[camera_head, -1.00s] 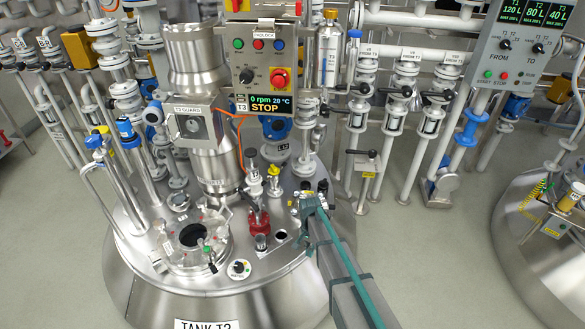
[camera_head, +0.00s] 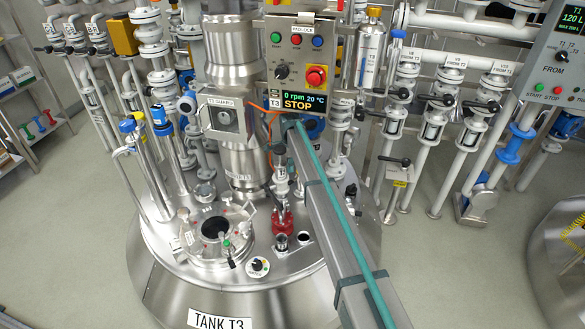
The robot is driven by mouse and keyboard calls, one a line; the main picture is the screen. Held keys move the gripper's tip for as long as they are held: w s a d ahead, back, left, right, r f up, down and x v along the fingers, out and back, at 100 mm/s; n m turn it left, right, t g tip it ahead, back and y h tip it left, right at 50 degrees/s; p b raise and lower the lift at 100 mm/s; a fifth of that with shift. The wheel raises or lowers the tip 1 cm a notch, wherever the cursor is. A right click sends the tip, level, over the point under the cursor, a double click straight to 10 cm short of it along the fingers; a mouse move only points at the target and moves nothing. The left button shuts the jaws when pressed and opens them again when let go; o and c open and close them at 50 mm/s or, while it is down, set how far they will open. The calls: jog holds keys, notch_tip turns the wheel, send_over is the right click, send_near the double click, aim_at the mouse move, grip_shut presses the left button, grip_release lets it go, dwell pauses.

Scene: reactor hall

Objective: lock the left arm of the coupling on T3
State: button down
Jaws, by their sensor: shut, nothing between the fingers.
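Tank T3 (camera_head: 165,265) stands in the middle with its sign at the front. A slim silver fitting (camera_head: 281,172), which looks like the coupling, stands upright above a red flange (camera_head: 283,220) on the tank lid. Its locking arms are too small and too covered to make out, so I cannot tell how the left one stands. My arm reaches in from the lower right. My gripper (camera_head: 285,138) is at its far end, by the top of the fitting, shut and empty. Its fingers are mostly hidden behind my arm, and I cannot tell whether they touch the fitting.
The T3 control box (camera_head: 297,62), reading STOP, hangs just above my arm's end. The guarded column (camera_head: 228,120) rises to the left. A round hatch (camera_head: 213,230) lies front left on the lid. Valves and pipes (camera_head: 433,130) crowd the right; the floor (camera_head: 450,270) there is clear.

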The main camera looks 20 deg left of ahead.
aim_at(290, 182)
jog(key=shift+f+b, duration=2.85)
jog(key=shift+f, duration=1.8)
jog(key=shift+w+d+f+p, duration=0.1)
jog(key=shift+w+f+p, duration=0.15)
jog(key=shift+f, duration=0.2)
jog(key=shift+w+d+f+p, duration=0.1)
jog(key=shift+w+f+p, duration=0.1)
jog(key=shift+f, duration=0.25)
jog(key=shift+s+r, duration=0.1)
jog(key=shift+s, duration=0.05)
jog(key=shift+s+a+r+p, duration=0.2)
jog(key=shift+s+r+p, duration=0.2)
jog(key=shift+s+r, duration=0.1)
jog(key=shift+r+p, duration=1.7)
jog(key=shift+r, duration=1.3)
